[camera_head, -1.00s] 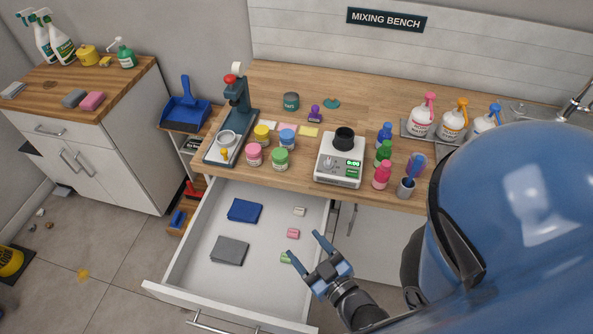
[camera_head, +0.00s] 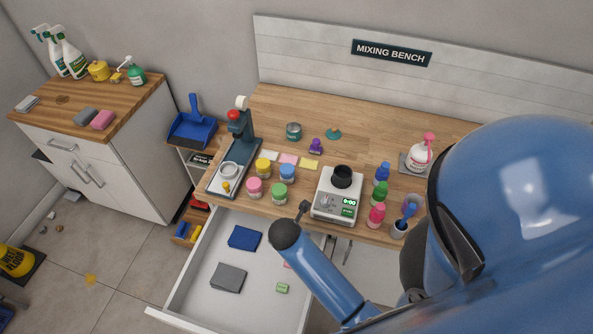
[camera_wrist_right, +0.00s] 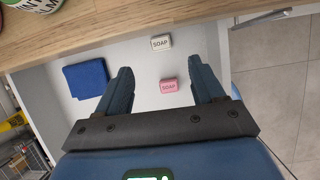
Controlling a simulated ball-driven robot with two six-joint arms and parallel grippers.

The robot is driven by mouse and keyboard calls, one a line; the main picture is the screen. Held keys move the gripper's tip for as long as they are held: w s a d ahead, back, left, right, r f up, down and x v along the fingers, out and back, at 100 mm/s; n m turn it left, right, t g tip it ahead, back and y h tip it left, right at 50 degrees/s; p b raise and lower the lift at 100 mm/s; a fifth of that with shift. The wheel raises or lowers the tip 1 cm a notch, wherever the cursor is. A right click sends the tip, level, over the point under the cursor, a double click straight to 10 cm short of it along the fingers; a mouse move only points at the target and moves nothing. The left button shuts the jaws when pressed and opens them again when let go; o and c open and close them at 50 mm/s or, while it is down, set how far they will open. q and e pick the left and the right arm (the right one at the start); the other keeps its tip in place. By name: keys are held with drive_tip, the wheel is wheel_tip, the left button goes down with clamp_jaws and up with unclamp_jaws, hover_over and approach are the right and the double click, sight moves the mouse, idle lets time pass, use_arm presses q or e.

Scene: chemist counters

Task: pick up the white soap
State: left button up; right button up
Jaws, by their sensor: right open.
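The white soap (camera_wrist_right: 161,42) lies in the open drawer (camera_head: 190,285), close under the counter's front edge in the right wrist view. My arm hides it in the head view. My right gripper (camera_wrist_right: 164,70) is open and empty above the drawer. In the right wrist view the white soap shows beyond the fingertips, roughly midway between them. A pink soap (camera_wrist_right: 168,86) appears between the fingers, on the drawer floor. My left gripper is in neither view.
A green soap (camera_head: 282,288), a blue cloth (camera_head: 244,238) and a grey cloth (camera_head: 228,278) lie in the drawer. The counter (camera_wrist_right: 130,22) overhangs the drawer's back. Several jars and a scale (camera_head: 337,205) stand along its front edge.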

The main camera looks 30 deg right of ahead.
drive_tip(key=x, duration=0.4)
drive_tip(key=shift+f, duration=0.15)
drive_tip(key=shift+p+x, duration=0.35)
drive_tip(key=shift+x, duration=2.7)
drive_tip(key=shift+a, duration=0.15)
drive_tip(key=c, duration=1.1)
drive_tip(key=shift+a, duration=0.1)
